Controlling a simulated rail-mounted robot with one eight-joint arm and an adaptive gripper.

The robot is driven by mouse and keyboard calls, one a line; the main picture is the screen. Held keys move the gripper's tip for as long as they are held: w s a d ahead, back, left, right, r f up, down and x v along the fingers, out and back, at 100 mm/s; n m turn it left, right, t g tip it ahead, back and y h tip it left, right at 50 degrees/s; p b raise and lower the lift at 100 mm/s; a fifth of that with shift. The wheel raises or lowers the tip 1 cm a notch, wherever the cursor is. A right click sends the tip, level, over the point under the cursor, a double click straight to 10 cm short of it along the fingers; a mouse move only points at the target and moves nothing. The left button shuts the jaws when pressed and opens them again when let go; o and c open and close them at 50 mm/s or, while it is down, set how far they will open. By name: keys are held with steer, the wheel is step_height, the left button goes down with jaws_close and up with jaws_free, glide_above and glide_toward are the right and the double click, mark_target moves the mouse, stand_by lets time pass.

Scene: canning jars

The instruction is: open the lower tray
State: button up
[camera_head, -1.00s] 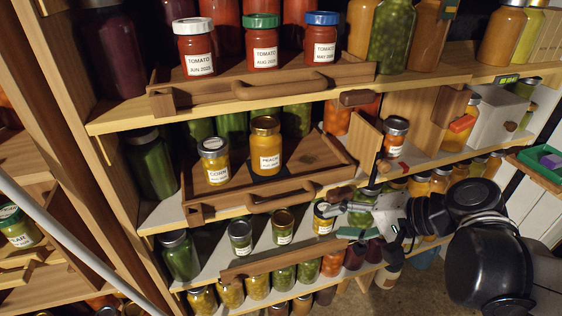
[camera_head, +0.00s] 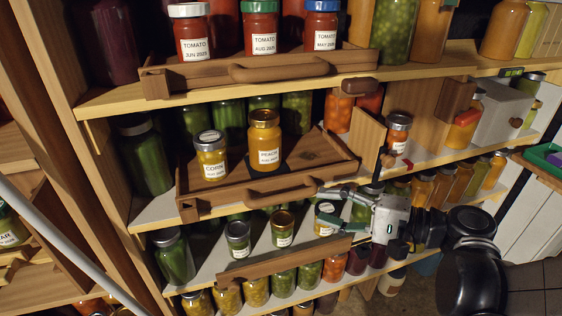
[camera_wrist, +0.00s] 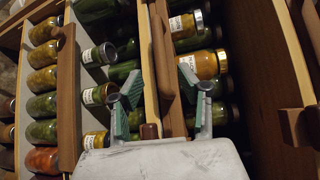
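The lower tray (camera_head: 222,200) is a wooden tray on the middle shelf, with a corn jar (camera_head: 211,155) and a peach jar (camera_head: 264,140) in it. Its curved wooden handle (camera_head: 284,188) runs along its front. My gripper (camera_head: 325,207) is near the right end of this handle in the head view. In the wrist view my gripper (camera_wrist: 158,88) is open, its green-padded fingers spread to either side of the line of the handle (camera_wrist: 160,50). The handle appears beyond the fingertips; I cannot tell whether they touch it. No jar is between the fingers.
An upper tray (camera_head: 156,84) with tomato jars is above. Below, small jars (camera_head: 238,240) stand behind a wooden strip (camera_head: 262,268), close under my gripper. A wooden block (camera_head: 358,86) and upright panel (camera_head: 369,138) are to the right of the tray.

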mark_target(291, 199)
steer(key=shift+b+x, duration=0.95)
steer(key=shift+x, duration=3.85)
steer(key=shift+c, duration=0.5)
jaws_close()
